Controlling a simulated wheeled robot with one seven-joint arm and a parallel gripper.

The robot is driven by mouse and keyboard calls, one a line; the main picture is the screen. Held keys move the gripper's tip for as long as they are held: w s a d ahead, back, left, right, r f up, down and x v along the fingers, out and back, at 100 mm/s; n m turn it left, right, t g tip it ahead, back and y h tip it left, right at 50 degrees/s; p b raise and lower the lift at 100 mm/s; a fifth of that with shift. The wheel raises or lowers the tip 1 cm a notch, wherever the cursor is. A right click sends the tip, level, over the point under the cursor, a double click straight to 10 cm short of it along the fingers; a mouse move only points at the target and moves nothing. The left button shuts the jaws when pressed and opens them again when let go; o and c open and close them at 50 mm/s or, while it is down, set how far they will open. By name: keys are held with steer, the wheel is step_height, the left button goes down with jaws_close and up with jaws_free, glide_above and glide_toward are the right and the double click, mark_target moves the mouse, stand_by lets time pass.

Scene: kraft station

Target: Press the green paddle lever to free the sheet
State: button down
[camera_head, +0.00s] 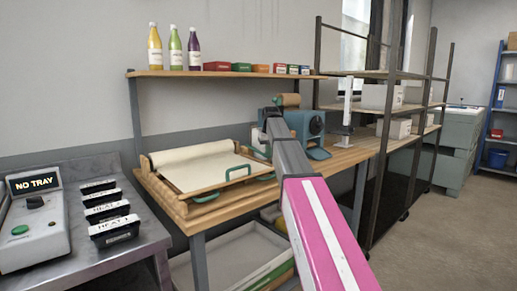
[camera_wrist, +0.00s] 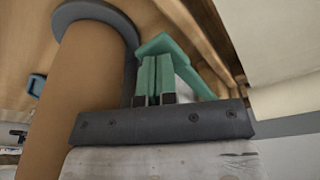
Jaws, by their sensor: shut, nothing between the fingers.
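In the wrist view the green paddle lever (camera_wrist: 191,78) is a slanted green bar with a broad end close to my fingertips. My gripper (camera_wrist: 157,62) has its two narrow fingers together, pointing at the broad end, with nothing between them. I cannot tell whether they touch it. A brown paper roll (camera_wrist: 80,95) with a dark end flange stands just left of the fingers. In the head view my arm reaches to the teal dispenser (camera_head: 318,124) and hides my gripper and most of the lever. A pale sheet (camera_head: 195,165) lies on the wooden bench left of the dispenser.
A shelf (camera_head: 225,74) above holds bottles and small boxes. A control box (camera_head: 33,230) reading "NO TRAY" stands at left. A metal rack (camera_head: 378,130) stands close on the right. Floor is clear at right.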

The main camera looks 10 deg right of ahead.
steer(key=shift+s+x, duration=0.25)
steer(key=shift+x, duration=0.95)
steer(key=w+v, duration=0.2)
steer(key=v, duration=0.8)
steer(key=shift+r, duration=0.6)
stand_by(0.5)
